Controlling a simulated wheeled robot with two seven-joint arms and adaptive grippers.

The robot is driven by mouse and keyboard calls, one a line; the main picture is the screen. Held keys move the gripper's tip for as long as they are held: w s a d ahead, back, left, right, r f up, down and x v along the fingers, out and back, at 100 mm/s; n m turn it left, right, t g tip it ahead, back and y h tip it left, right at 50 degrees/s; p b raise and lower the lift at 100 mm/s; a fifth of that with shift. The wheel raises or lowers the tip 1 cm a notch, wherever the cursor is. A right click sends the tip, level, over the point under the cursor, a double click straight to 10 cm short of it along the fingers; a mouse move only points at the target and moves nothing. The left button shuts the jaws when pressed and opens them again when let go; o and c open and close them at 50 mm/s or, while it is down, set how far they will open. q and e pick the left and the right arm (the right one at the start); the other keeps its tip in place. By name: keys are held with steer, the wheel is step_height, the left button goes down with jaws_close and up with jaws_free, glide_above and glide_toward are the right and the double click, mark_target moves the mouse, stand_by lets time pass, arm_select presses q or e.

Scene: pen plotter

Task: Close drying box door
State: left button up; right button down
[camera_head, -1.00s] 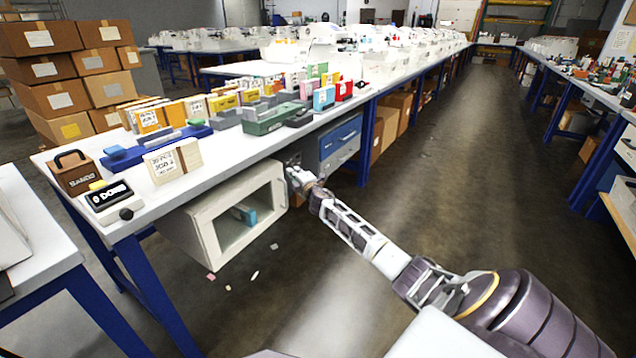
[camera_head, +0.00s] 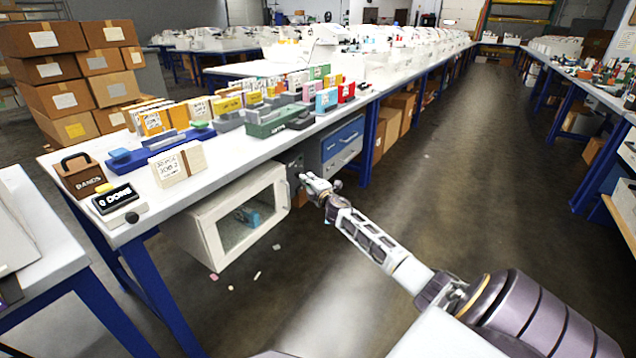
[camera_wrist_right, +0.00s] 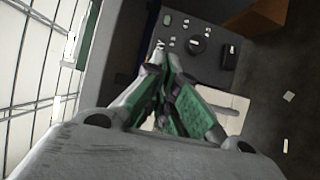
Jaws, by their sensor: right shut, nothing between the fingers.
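The white drying box (camera_head: 188,228) sits under the near end of the long workbench. Its windowed door (camera_head: 212,246) faces the aisle, and a blue object (camera_head: 248,215) shows behind the pane. The door frame looks close to the box front, but I cannot tell if it is fully shut. My right gripper (camera_head: 304,178) is shut and empty, just right of the door's right edge, by a dark panel. In the right wrist view the shut fingers (camera_wrist_right: 160,65) point at that dark panel (camera_wrist_right: 205,55) with knobs. Contact is unclear. My left gripper is out of view.
The white workbench (camera_head: 120,236) above has blue legs and carries holders, cards and a black DONE block (camera_head: 115,197). A blue and grey drawer unit (camera_head: 342,143) stands right of the panel. Small scraps (camera_head: 257,275) lie on the floor.

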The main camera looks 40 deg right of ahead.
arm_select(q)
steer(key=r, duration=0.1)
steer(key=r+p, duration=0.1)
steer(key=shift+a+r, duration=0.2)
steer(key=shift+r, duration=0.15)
arm_select(e)
steer(key=s, duration=0.2)
steer(key=s+d, duration=0.1)
steer(key=s, duration=0.1)
steer(key=shift+s+d, duration=0.15)
steer(key=shift+s, duration=0.1)
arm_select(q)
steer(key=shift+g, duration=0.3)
